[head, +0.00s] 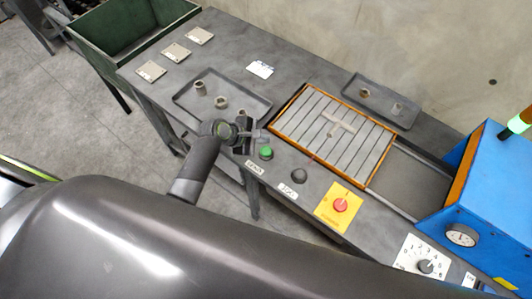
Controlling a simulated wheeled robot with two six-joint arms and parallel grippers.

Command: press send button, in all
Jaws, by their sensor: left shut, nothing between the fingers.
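The green send button (265,153) stands on the front edge of the grey bench, with a small white label (255,167) in front of it. My left gripper (262,136) is shut and empty. Its tips show just behind and above the green button in the picture, and I cannot tell whether they touch anything. My right gripper is not in view.
A black button (299,176) and a red knob (340,205) on a yellow plate (330,217) lie to the right. A slatted, orange-edged tray (300,112) holds a T-shaped part (339,127). Trays with small metal parts (221,102) flank it. A blue machine (490,190) stands right.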

